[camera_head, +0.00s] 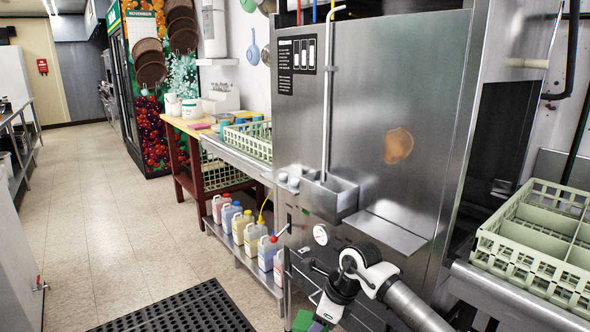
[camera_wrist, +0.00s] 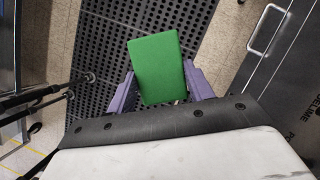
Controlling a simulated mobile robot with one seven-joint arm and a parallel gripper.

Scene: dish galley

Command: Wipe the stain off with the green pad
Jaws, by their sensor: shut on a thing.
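An orange-brown stain (camera_head: 398,146) shows on the upright steel front of the dish machine (camera_head: 350,100), right of the thin vertical pipe. My gripper (camera_wrist: 163,88) is shut on the green pad (camera_wrist: 160,66), which sits between its two purple fingers in the wrist view. In the head view the green pad (camera_head: 303,321) shows only in part at the bottom edge, low in front of the machine and well below the stain. The pad and the stain are apart. The stain is not in the wrist view.
A small steel box (camera_head: 330,197) and a ledge (camera_head: 388,232) jut from the machine below the stain. A green dish rack (camera_head: 540,240) stands at the right. Several bottles (camera_head: 245,228) line a low shelf at the left. A black mat (camera_head: 185,312) lies on the open floor.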

